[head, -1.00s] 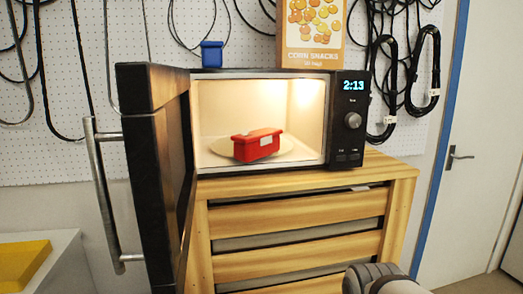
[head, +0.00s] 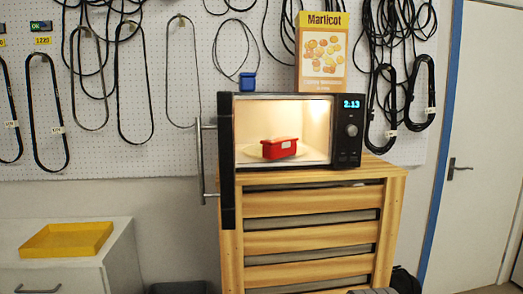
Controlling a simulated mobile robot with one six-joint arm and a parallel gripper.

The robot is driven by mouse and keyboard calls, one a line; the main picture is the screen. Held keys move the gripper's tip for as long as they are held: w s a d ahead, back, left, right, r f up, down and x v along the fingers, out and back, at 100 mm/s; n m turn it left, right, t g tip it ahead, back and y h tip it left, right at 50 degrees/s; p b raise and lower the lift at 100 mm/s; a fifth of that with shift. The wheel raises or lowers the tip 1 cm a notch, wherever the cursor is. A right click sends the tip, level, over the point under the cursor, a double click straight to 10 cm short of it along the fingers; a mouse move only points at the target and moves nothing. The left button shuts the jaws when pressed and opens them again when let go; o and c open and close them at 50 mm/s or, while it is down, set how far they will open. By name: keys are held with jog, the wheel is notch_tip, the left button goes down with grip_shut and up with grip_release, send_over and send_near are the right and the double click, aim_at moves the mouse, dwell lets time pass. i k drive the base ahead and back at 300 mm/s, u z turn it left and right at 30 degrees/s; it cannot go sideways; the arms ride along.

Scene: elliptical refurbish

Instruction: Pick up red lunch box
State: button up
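The red lunch box (head: 279,148) sits on the pale round plate (head: 248,153) inside the lit microwave (head: 347,147). The microwave's black door (head: 227,165) stands open on the left side, with a long metal handle (head: 201,160). The box has a small pale label on its front. My gripper's fingers do not show in the head view. Only a small grey part of my own body shows at the bottom edge.
The microwave stands on a wooden drawer unit (head: 311,205). A blue box (head: 248,81) and a Marticot carton (head: 321,55) stand on top of it. A yellow tray (head: 66,240) lies on a white cabinet (head: 122,262) at the left. A white door (head: 478,150) is at the right.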

aim_at(273, 149)
jog(key=u, duration=0.15)
jog(key=i, duration=1)
jog(key=u, duration=0.05)
